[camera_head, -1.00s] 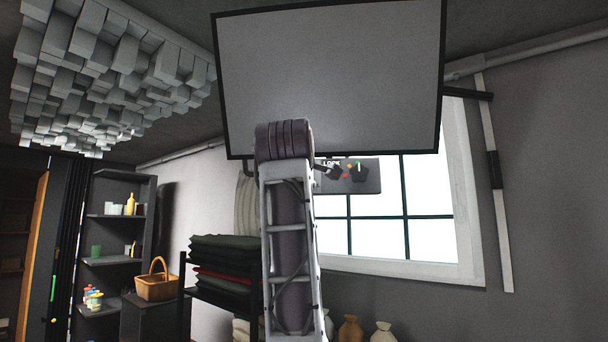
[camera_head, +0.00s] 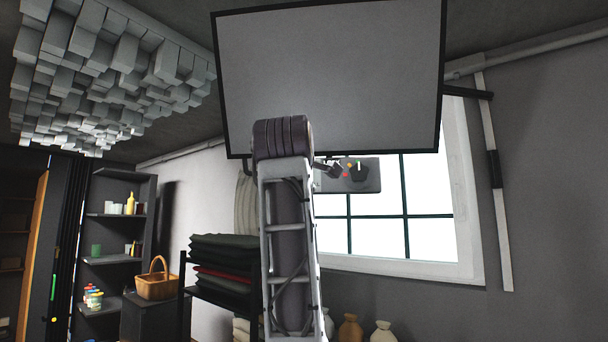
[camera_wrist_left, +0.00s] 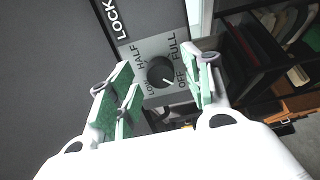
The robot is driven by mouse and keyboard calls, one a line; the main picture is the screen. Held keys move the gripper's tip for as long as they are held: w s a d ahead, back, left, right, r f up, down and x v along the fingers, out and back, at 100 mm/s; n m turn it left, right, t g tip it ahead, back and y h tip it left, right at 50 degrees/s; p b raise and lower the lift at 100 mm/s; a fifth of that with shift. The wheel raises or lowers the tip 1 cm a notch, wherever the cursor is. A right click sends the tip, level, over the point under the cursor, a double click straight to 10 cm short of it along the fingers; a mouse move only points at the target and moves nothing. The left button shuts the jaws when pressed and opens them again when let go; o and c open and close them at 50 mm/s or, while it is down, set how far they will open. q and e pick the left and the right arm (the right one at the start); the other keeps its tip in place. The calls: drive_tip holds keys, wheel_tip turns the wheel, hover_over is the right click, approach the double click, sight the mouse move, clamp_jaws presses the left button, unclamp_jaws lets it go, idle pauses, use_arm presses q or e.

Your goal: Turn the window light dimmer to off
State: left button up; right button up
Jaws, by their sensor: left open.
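The dimmer knob (camera_wrist_left: 160,72) is round and black, on a grey plate marked LOW, HALF, FULL and OFF, in the left wrist view. Its short white mark points toward the lower right, near the OFF label. My left gripper (camera_wrist_left: 164,74) is open, with its green-padded fingers on either side of the knob; I cannot tell whether they touch it. In the head view, the dark control panel (camera_head: 372,185) hangs in front of the window, and my left arm hides part of it. My right gripper is not in view.
A large grey screen (camera_head: 330,80) hangs just above the panel. The bright window (camera_head: 430,235) is behind it. A rack with folded cloth (camera_head: 222,262) and a wicker basket (camera_head: 157,280) stand to the left.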

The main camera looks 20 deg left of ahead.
use_arm(q)
drive_tip(key=s+d, duration=0.1)
drive_tip(key=s, duration=1)
drive_tip(key=shift+d, duration=0.4)
drive_tip(key=shift+f, duration=0.1)
